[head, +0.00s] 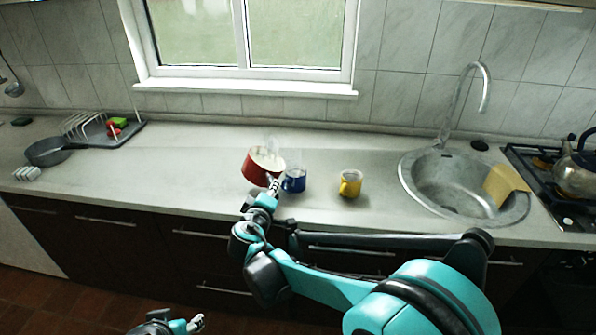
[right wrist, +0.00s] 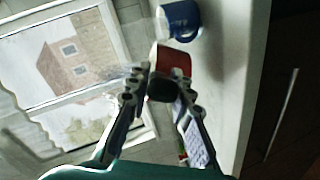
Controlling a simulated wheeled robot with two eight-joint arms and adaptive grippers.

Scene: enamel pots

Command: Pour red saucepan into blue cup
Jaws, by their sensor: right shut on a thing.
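The red saucepan (head: 257,173), pale inside, is held tilted just left of the blue cup (head: 294,184). My right gripper (head: 271,188) is shut on its handle. In the right wrist view the dark handle (right wrist: 162,88) sits between the fingers, with the pan's red side (right wrist: 176,60) beyond. The blue cup stands upright on the counter and also shows in the right wrist view (right wrist: 186,22), close to the pan. I cannot tell whether they touch or whether anything flows. My left gripper (head: 195,323) is low at the bottom edge, away from the counter; its opening is unclear.
A yellow cup (head: 350,185) stands right of the blue cup. The sink (head: 440,180) with its tap is further right, then a hob with a kettle (head: 577,175). A grey pan (head: 47,152) and a dish rack (head: 85,124) are far left. The left-middle counter is clear.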

